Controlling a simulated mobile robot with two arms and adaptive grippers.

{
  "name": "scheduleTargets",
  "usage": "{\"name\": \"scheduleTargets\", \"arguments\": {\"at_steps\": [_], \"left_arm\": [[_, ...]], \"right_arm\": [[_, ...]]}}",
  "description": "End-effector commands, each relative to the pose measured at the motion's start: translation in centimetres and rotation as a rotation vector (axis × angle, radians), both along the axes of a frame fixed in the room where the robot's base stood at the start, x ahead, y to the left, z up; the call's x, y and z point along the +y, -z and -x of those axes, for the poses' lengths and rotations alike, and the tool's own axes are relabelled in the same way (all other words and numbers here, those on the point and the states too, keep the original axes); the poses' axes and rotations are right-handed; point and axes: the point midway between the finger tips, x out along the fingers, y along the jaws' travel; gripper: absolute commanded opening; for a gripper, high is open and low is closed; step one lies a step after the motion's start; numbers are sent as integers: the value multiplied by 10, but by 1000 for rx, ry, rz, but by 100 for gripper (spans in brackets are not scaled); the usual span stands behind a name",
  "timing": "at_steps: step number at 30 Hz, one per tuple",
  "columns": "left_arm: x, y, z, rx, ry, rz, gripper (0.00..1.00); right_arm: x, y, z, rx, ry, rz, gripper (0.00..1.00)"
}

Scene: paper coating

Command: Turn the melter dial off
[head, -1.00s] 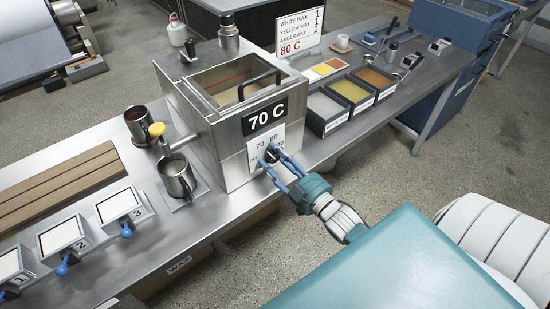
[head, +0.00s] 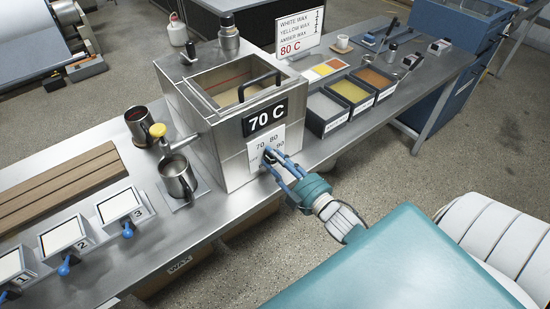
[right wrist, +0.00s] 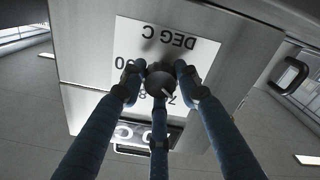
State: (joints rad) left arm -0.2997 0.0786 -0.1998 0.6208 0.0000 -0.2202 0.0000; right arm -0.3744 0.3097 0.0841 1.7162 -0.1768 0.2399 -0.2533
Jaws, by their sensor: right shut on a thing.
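The melter (head: 236,162) is a metal box with an open top, standing on the steel bench. Its black display (head: 266,118) reads 70 C. Below that, a white label plate (head: 256,142) carries temperature marks such as 70, 80 and 90. The dark round dial (right wrist: 158,82) sits on this plate. In the right wrist view the plate is upside down and the dial's light pointer line leans toward the 7 of a partly hidden mark. My right gripper (head: 269,158) is shut on the dial, its blue fingers around it. My left gripper is not in view.
A yellow-topped spout (head: 158,130) and a metal jug (head: 178,178) stand left of the melter. Wax bins (head: 328,108) stand to its right, with a sign (head: 299,30) behind. The floor in front of the bench is clear.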

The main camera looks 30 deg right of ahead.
Motion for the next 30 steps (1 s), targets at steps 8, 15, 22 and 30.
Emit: {"name": "scheduleTargets", "arguments": {"at_steps": [8,15,22,30], "left_arm": [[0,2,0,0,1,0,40],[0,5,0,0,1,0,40],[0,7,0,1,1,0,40],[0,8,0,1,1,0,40]], "right_arm": [[-1,3,1,-15,2,258,6],[-1,3,1,-30,3,447,6],[-1,3,1,-39,2,570,6],[-1,2,1,-44,1,636,6]]}}
